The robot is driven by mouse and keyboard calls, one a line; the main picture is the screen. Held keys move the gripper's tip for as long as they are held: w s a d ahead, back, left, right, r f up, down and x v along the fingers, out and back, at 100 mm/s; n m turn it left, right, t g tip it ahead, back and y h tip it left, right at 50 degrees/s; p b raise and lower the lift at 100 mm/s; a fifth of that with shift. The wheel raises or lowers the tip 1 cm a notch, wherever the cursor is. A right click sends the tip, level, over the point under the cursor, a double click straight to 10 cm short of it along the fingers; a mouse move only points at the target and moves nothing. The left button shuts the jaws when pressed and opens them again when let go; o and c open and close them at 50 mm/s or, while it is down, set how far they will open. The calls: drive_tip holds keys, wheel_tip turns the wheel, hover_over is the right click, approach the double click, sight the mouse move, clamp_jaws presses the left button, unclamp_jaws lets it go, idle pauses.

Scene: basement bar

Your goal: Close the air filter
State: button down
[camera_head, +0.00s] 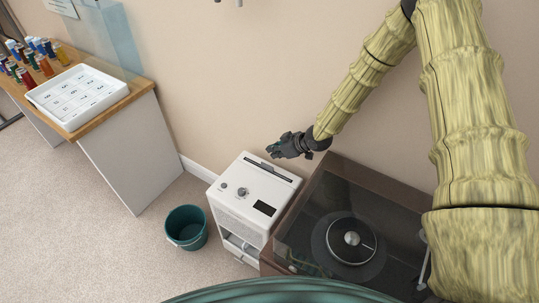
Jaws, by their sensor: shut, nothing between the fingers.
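A white boxy appliance (234,206), which looks like the air filter, stands left of the turntable. Its top has a knob, a small dark display and a dark slot along the back right edge. The lower front shows a recess with a white part (237,246) that seems to stand out from it; how far it is open I cannot tell. My gripper (271,149) is above and beyond the appliance's back edge, near the wall, pointing left. It is shut and empty, and appears apart from the appliance.
A turntable (308,225) with a dark clear cover stands directly right of the appliance. A teal bucket (186,228) is on the floor to its left. A wooden-topped counter (137,86) with a white tray (45,94) and several cans is at the left.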

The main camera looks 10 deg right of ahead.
drive_tip(key=shift+b+v, duration=0.35)
drive_tip(key=shift+v, duration=2.6)
